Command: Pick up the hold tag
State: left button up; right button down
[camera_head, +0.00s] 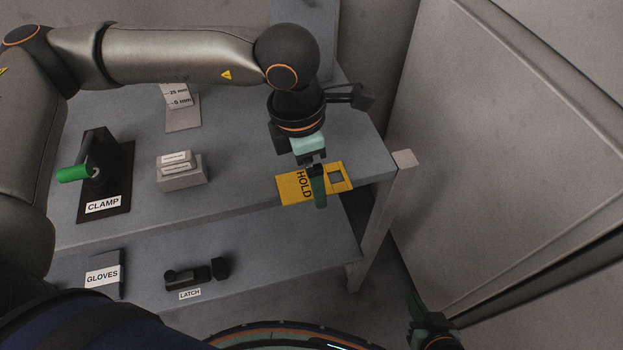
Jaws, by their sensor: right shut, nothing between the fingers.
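The hold tag (289,192) is a flat yellow piece with black "HOLD" lettering and a grey square near its right end. It lies at the front right edge of the grey upper bench. My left gripper (319,204) points down over the middle of the tag, and its green-tipped finger covers part of it. I cannot tell whether it touches the tag or how far its jaws are apart. My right gripper (412,302) is low at the bottom right, away from the bench, shut and empty.
On the bench are a clamp (97,160) with a green handle, a small grey block holding labels (181,177) and a marked gauge stand (182,115). Gloves (103,276) and a latch (190,277) lie on the lower shelf. A bench post (382,215) and large grey panel (500,130) stand right.

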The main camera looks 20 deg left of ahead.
pick_arm(q)
jog(key=shift+f, duration=0.1)
jog(key=c, duration=1.3)
jog(key=shift+o, duration=0.2)
jog(key=shift+r, duration=0.5)
notch_tip(320, 180, up, 3)
jog(key=shift+s+r, duration=0.1)
jog(key=shift+s, duration=0.05)
jog(key=s+a+r, duration=0.3)
jog(key=s+r, duration=0.6)
jog(key=s, duration=0.4)
jog(key=shift+a+p, duration=0.25)
jog(key=shift+p, duration=0.05)
